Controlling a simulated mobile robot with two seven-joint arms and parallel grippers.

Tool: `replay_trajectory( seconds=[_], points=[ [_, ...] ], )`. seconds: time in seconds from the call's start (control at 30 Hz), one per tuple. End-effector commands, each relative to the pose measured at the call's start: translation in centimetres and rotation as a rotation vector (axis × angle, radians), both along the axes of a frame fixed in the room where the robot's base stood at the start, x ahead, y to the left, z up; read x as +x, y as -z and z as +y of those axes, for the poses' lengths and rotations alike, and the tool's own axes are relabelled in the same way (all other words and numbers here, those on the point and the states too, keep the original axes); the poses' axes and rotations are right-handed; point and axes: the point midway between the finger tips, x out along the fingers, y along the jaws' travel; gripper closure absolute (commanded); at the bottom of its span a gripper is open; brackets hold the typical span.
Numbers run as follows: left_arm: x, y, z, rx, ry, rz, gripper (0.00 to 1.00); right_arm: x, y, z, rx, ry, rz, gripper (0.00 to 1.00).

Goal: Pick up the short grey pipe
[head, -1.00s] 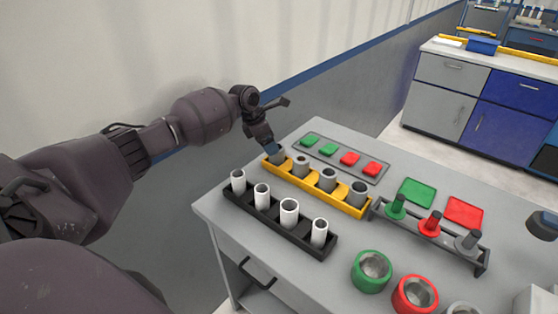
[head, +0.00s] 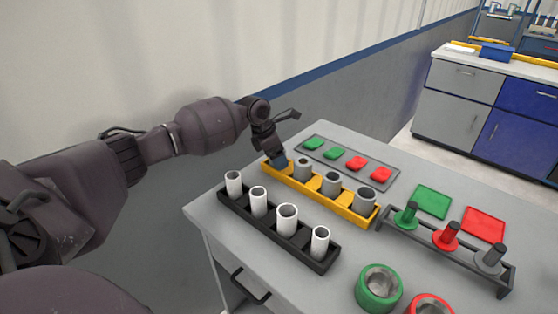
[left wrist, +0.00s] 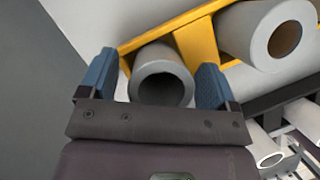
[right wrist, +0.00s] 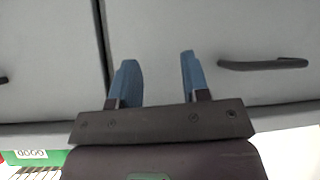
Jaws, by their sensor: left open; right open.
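Several grey pipes stand upright in a yellow rack (head: 309,196) on the table. My left gripper (head: 277,160) is at the rack's far left end and hides most of the pipe there. In the left wrist view, that grey pipe (left wrist: 160,79) sits in its yellow slot between the two blue fingertips of my open left gripper (left wrist: 158,64). Small gaps show beside the pipe, so it is not clamped. A neighbouring grey pipe (left wrist: 262,32) stands to its right. My right gripper (right wrist: 154,72) is open and empty, in front of grey drawer fronts.
A black rack (head: 275,235) with white pipes stands in front of the yellow rack. A tray (head: 378,185) with green and red pieces lies behind. A peg stand (head: 480,268) and green and red rings are at the right. The wall is close behind the left arm.

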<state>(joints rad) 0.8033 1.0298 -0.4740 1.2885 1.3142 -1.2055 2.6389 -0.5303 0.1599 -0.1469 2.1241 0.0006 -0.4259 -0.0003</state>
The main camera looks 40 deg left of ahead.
Motion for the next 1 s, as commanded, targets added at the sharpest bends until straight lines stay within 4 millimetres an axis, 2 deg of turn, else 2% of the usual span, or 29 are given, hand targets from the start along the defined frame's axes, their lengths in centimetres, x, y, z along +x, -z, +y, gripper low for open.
replay_trajectory(
  seconds=[0.13, 0.5, 0.77, 0.87, 1.0],
  points=[
    [0.0, -0.2, 0.0, -0.001, 0.000, -0.002, 0.17, 0.2, -0.3, 0.0, 0.001, 0.001, -0.007, 0.57],
    [0.0, -0.1, 0.0, 0.000, 0.000, -0.001, 0.72, -0.4, 0.3, 0.0, 0.006, 0.011, 0.011, 0.57],
    [0.0, -0.3, 0.0, 0.000, 0.001, -0.002, 0.72, -0.9, 0.6, 0.0, 0.006, 0.014, 0.020, 0.57],
    [0.1, -1.2, 0.0, -0.001, 0.000, -0.005, 0.72, -0.7, 0.2, 0.0, 0.006, 0.014, 0.013, 0.57],
    [0.1, -3.6, 0.0, -0.001, 0.000, -0.010, 0.72, -0.2, -0.9, 0.0, 0.006, 0.012, -0.007, 0.57]
  ],
)
